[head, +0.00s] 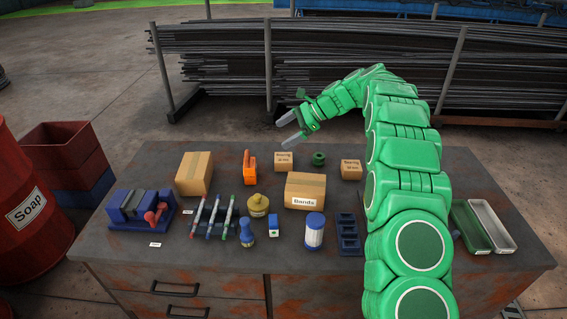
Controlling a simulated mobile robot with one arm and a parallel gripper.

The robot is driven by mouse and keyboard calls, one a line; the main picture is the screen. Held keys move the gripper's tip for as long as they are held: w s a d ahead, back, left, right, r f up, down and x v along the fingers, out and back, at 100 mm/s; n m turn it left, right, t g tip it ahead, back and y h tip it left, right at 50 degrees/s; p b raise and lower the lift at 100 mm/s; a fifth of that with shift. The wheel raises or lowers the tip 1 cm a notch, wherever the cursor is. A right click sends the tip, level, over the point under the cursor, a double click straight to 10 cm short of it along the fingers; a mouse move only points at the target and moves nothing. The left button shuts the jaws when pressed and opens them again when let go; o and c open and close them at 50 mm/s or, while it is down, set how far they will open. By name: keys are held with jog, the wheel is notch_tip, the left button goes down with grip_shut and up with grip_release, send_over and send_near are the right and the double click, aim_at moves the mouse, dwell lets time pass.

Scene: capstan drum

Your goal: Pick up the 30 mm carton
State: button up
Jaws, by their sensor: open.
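Two small brown cartons with "Bearing" labels are at the back of the workbench. The left small carton (284,161) stands behind the larger "Bands" box, and the right small carton (351,169) stands close to my arm. The size on each label is too small to read surely, so I cannot tell which is the 30 mm one. My gripper (283,133) is open and empty, with its grey fingers pointing left. It appears just above the left small carton in the picture, apart from it; its exact height is unclear.
The "Bands" box (305,191) is in front of the small cartons. A green spool (319,158) sits between them. An orange object (250,167) and a plain carton (194,173) stand to the left. My arm hides part of the workbench (330,262) at right.

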aim_at(286, 157)
jog(key=w+f+m, duration=0.1)
jog(key=w+f, duration=0.1)
jog(key=f, duration=0.1)
jog(key=w+f+m+y, duration=0.1)
jog(key=w+f, duration=0.2)
jog(key=w+f+m+y, duration=0.1)
jog(key=w+f, duration=0.1)
jog(key=f, duration=0.1)
jog(key=shift+w+a+t, duration=0.15)
jog(key=shift+w+t, duration=0.15)
jog(key=shift+w, duration=0.05)
jog(key=shift+w+f+y, duration=0.25)
jog(key=shift+f+y, duration=0.05)
jog(key=shift+f, duration=3.7)
jog(key=shift+x, duration=1.1)
jog(key=shift+a+f, duration=0.25)
jog(key=shift+a, duration=0.1)
jog(key=c, duration=1)
jog(key=shift+c, duration=0.2)
